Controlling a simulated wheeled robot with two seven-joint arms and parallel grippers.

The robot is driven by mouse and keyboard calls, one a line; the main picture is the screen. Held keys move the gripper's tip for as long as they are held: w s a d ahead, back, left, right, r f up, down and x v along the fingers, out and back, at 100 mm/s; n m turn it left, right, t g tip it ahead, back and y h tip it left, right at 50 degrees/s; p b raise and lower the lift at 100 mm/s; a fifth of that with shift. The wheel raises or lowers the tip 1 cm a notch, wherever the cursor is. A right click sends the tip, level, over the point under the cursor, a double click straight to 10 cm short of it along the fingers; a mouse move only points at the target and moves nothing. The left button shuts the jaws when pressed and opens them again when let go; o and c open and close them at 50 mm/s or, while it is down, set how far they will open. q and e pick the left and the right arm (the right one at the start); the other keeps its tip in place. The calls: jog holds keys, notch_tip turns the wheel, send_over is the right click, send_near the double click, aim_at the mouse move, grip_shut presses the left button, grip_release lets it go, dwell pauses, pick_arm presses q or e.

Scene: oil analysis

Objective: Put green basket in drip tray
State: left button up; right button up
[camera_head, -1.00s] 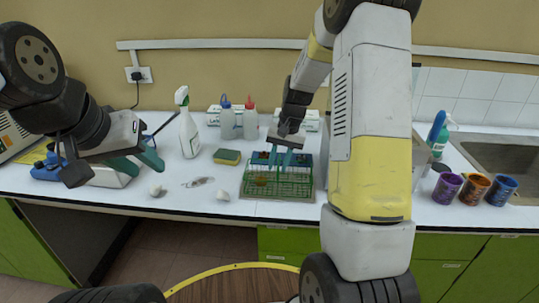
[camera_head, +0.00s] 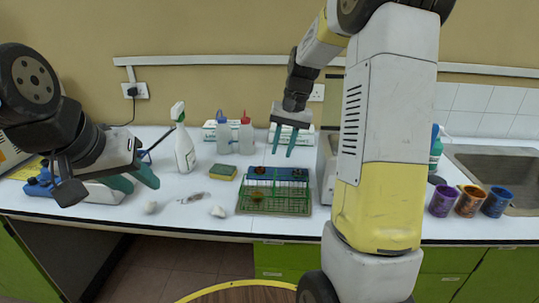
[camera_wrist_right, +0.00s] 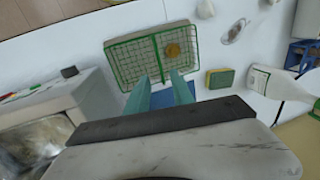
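The green wire basket (camera_head: 289,200) stands upright at the front middle of the counter. A thin grey-brown rim, which looks like the drip tray (camera_head: 308,211), shows around its base. The basket also shows from above in the right wrist view (camera_wrist_right: 119,66), with a brown round spot inside. My right gripper (camera_head: 284,152) is open and empty, raised above and behind the basket, fingers pointing down. Its two fingers also show apart in the wrist view (camera_wrist_right: 160,97). My left gripper (camera_head: 135,183) hangs open and empty over the left of the counter.
A blue object (camera_head: 256,173) lies at the basket's back edge. A grey machine (camera_head: 327,165) stands close on the right. Coloured cups (camera_head: 469,201) stand by the sink.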

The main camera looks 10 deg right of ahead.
jog(key=s+a+r+n+t, duration=0.2)
jog(key=s+r, duration=0.7)
jog(key=s, duration=0.2)
jog(key=s+a+n+t, duration=0.1)
jog(key=s+a+t, duration=0.1)
jog(key=s, duration=1)
jog(key=shift+s+a+r+n+t, duration=0.2)
jog(key=shift+s+n+t, duration=0.15)
jog(key=shift+t, duration=0.45)
